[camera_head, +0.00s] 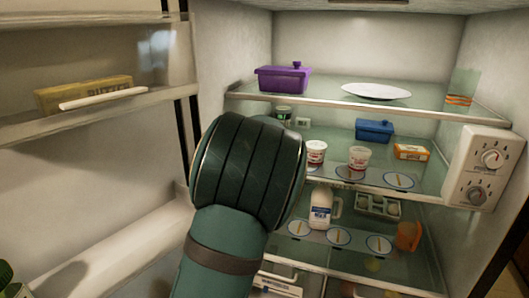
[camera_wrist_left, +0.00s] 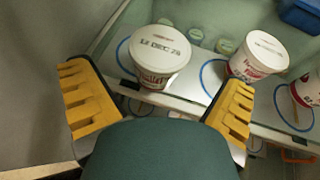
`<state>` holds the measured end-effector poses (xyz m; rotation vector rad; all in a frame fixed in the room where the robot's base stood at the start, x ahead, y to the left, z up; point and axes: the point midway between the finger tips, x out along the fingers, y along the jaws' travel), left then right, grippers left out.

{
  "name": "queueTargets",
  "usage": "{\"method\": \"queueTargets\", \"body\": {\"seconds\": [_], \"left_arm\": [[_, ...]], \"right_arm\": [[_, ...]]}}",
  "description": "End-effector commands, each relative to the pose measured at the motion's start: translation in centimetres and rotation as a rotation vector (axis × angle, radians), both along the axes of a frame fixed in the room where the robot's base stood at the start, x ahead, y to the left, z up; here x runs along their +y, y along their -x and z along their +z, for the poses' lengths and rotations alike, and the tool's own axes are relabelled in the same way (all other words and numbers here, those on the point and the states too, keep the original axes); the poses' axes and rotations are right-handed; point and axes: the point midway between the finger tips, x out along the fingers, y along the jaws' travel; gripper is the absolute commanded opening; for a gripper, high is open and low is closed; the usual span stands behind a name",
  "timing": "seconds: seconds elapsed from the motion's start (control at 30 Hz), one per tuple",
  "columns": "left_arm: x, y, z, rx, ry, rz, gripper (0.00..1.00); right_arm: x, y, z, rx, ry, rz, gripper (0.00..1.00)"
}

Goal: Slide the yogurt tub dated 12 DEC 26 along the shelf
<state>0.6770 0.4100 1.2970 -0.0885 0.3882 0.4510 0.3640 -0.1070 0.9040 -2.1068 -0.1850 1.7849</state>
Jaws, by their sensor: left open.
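In the left wrist view, a white yogurt tub (camera_wrist_left: 155,65) stands upright on the shelf, beyond and between my left gripper's fingers. Its lid print reads roughly "1? DEC 2?"; some digits are unclear. My left gripper (camera_wrist_left: 158,80) is open, with yellow fingers apart on either side and nothing held. A second white tub (camera_wrist_left: 260,55) with a red label stands to the right, its lid print too small to read. A third tub (camera_wrist_left: 308,90) is cut off at the right edge. Two tubs (camera_head: 315,153) (camera_head: 359,157) show in the head view, where my arm hides the gripper's fingers.
The tubs are on the fridge's middle shelf (camera_head: 380,187), which has blue-ringed marks. A blue box (camera_head: 374,130) and an orange carton (camera_head: 412,152) stand there too. A milk jug (camera_head: 321,210) is below. The shelf above holds a purple container (camera_head: 284,78) and a plate (camera_head: 376,91).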

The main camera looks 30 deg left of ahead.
Motion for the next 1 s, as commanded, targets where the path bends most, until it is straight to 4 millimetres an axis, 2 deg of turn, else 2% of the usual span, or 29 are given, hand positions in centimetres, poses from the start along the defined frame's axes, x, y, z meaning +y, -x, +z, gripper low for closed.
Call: {"method": "queueTargets", "body": {"seconds": [0.2,0.47,1.0], "left_arm": [[-1.4,2.5,1.2,-0.001,0.001,-0.003,1.0],[-2.3,4.7,2.1,0.001,0.0,0.0,1.0],[-2.6,5.3,2.4,0.002,0.001,0.001,1.0]], "right_arm": [[0.0,0.0,0.0,0.0,0.0,0.0,1.0],[0.0,0.0,0.0,0.0,0.0,0.0,1.0],[0.0,0.0,0.0,0.0,0.0,0.0,1.0]]}}
